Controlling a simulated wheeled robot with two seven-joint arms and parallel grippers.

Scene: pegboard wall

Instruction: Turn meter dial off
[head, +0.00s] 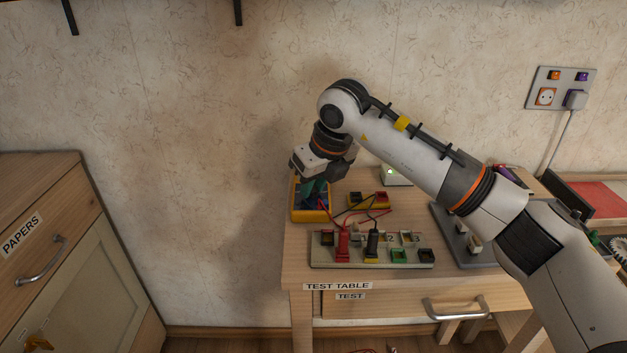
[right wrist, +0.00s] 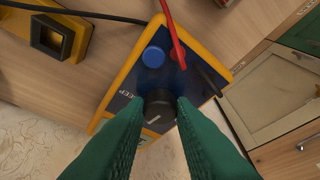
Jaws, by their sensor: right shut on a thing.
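The meter (head: 311,207) has a yellow case and a blue face, and lies on the test table (head: 300,262) near its left edge. In the right wrist view the meter (right wrist: 125,84) fills the middle, with a black dial (right wrist: 160,104) that has a pale pointer mark, and a blue button beside it. My right gripper (head: 314,188) is over the meter, its green fingers shut on the dial. The fingertips (right wrist: 160,110) touch the dial's two sides. The dial's printed positions are mostly hidden. My left gripper is not in view.
Red and black leads run from the meter to a strip of sockets (head: 372,263) at the table's front. A yellow block (head: 379,201) stands right of the meter, and a small white device with a green light (head: 396,176) stands behind. A wooden cabinet (head: 60,250) is at the left.

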